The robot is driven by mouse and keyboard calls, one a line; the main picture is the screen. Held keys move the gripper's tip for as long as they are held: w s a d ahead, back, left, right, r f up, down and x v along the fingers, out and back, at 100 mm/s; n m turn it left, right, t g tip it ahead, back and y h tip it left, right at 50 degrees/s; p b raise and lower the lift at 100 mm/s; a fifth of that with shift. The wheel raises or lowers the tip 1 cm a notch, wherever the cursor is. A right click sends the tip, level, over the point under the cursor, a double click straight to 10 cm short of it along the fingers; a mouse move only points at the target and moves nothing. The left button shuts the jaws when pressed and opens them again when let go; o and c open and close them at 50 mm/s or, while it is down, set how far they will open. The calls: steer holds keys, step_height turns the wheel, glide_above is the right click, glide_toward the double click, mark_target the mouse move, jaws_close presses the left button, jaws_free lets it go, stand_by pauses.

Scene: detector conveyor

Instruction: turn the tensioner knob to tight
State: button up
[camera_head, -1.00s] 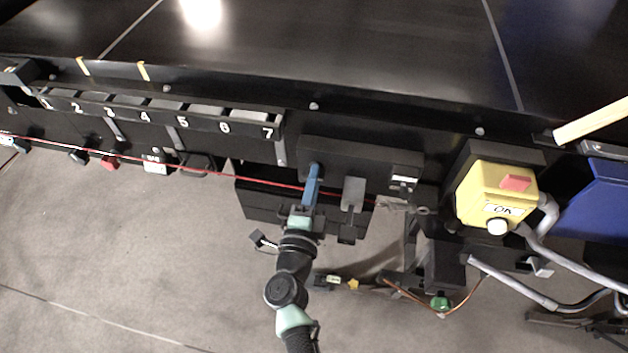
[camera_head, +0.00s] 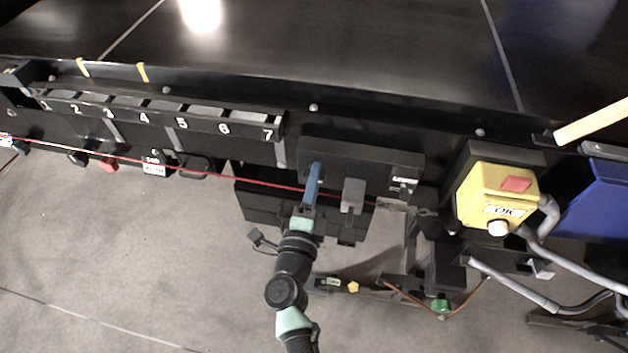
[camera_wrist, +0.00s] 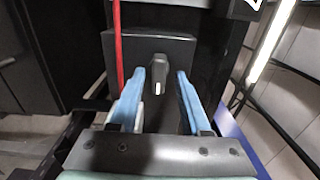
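The tensioner knob (camera_wrist: 159,70) is a small grey knob with a pale mark on its lower end. It sits on the face of a dark box (camera_wrist: 182,48) in the wrist view. My gripper (camera_wrist: 161,76) is open, with its two blue fingers apart on either side of the knob and a gap to it on each side. I cannot tell how far the fingertips are from the box face. In the head view my gripper (camera_head: 314,175) is up against the dark box (camera_head: 345,152) under the conveyor edge, and the knob is not clearly visible there.
A red cord (camera_head: 230,179) runs close by my gripper; it also shows left of the fingers in the wrist view (camera_wrist: 118,50). A grey block (camera_head: 353,195) hangs just right of the gripper. A yellow button box (camera_head: 480,190) and grey tubing stand further right.

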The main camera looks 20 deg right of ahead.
steer(key=shift+f, duration=0.1)
steer(key=b+v, duration=0.1)
steer(key=v, duration=1.2)
steer(key=shift+w, duration=0.1)
